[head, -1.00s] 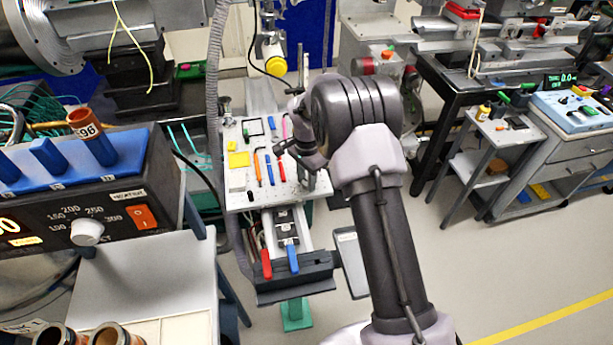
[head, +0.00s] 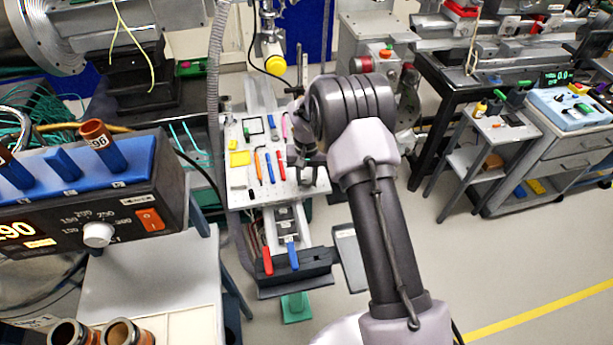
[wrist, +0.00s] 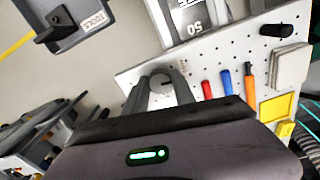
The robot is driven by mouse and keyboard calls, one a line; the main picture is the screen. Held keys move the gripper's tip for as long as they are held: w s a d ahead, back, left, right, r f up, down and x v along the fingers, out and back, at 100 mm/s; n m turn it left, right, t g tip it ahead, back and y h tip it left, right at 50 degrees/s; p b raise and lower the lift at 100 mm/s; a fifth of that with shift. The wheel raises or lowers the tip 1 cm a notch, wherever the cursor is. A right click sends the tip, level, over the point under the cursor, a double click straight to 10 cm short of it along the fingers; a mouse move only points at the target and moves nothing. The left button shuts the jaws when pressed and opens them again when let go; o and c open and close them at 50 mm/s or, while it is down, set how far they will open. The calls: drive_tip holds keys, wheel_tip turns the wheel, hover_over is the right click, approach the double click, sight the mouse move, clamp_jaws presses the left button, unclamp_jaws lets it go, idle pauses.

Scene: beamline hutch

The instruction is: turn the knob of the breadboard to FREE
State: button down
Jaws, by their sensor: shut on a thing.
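The breadboard (head: 270,193) is a pale perforated plate with tools on it; it also shows in the wrist view (wrist: 205,68). My gripper (wrist: 162,82) is at the board's edge, at its lower right corner in the head view (head: 314,178). Its fingers are shut on a small round grey thing, apparently the knob (wrist: 160,77), mostly hidden between them. I cannot read the knob's setting or any FREE mark.
On the board lie red (wrist: 207,90), blue (wrist: 226,82) and orange (wrist: 249,75) handled tools, yellow blocks (wrist: 277,107) and a black peg-like thing (wrist: 277,30). A heater box (head: 100,205) stands at left. A side table (head: 505,130) stands at right, with open floor before it.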

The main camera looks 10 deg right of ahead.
sight(307, 181)
drive_tip(key=shift+n, duration=1)
drive_tip(key=c, duration=1)
unclamp_jaws()
drive_tip(key=shift+c, duration=0.2)
wheel_tip(307, 181, up, 18)
drive_tip(key=p, duration=0.4)
drive_tip(key=shift+f+p, duration=0.25)
drive_tip(key=shift+p, duration=0.15)
